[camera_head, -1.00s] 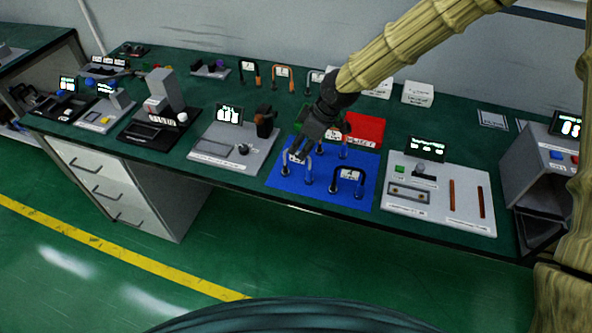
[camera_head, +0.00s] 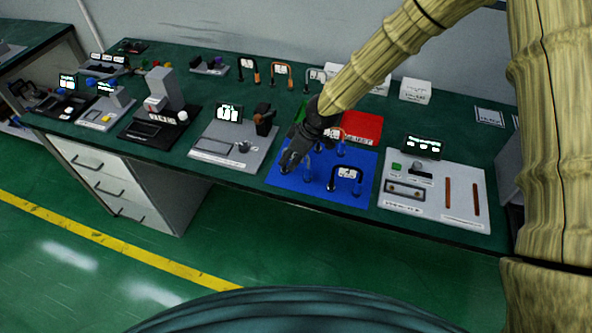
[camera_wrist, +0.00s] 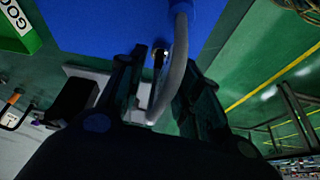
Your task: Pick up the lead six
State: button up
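My gripper (camera_head: 292,158) is low over the blue mat (camera_head: 283,181), at its left part. In the wrist view, my gripper (camera_wrist: 160,85) has its two fingers apart, one on each side of a grey curved lead (camera_wrist: 176,65) with a blue end. In the head view, that lead's blue leg (camera_head: 307,171) shows just beside the fingers, and the rest is mostly hidden by my gripper. I cannot read its label, so I cannot tell if it is lead six. A dark lead (camera_head: 347,172) with a white label stands to its right on the mat.
A red mat (camera_head: 365,126) and a partly hidden green mat (camera_head: 300,112) lie behind. A panel with brown strips (camera_head: 462,215) stands right, and a grey device (camera_head: 240,150) left. Several leads, including an orange one (camera_head: 281,72), stand at the back. The table's front edge is close.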

grip_shut()
jog(key=shift+w+r, duration=0.1)
